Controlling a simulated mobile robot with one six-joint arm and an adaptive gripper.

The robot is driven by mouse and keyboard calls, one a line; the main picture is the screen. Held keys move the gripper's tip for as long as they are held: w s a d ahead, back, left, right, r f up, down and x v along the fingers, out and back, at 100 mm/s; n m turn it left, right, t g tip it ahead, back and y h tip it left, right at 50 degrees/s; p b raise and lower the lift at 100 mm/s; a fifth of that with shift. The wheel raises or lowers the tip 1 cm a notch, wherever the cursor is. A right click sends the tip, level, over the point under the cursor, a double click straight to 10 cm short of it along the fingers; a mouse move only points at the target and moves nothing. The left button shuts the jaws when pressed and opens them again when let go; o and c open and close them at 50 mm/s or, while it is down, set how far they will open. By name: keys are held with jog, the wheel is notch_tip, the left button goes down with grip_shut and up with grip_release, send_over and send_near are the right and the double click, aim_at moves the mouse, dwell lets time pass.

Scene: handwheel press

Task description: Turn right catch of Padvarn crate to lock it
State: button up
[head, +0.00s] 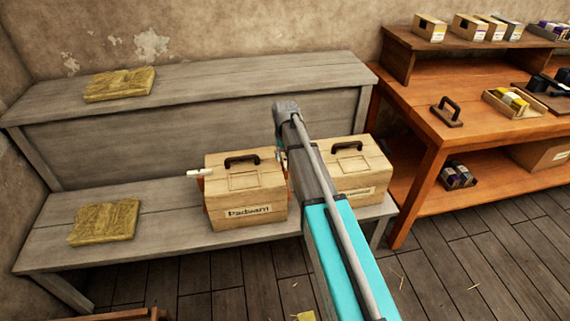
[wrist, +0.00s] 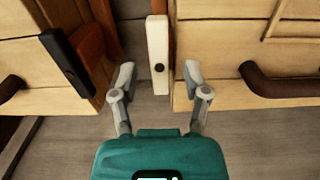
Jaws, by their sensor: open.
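The Padvarn crate (head: 246,192) is a pale wooden box with a dark lid handle and name label, standing on the grey bench. Its white left catch (head: 197,172) sticks out sideways. In the wrist view the crate (wrist: 225,55) appears on the right, turned around, with its handle (wrist: 275,82). Beside it the white right catch (wrist: 158,45), with a dark pivot dot, lies lengthwise along the crate's side. My gripper (wrist: 158,78) is open, one finger on each side of the catch's near end; contact cannot be told. My arm hides the gripper in the head view.
A second similar crate (head: 362,178) stands close by on the right; its dark catch (wrist: 68,62) faces the narrow gap where my gripper is. An orange workbench (head: 420,100) stands to the right.

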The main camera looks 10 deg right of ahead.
jog(key=shift+f+b, duration=0.55)
jog(key=shift+f, duration=0.25)
grip_shut()
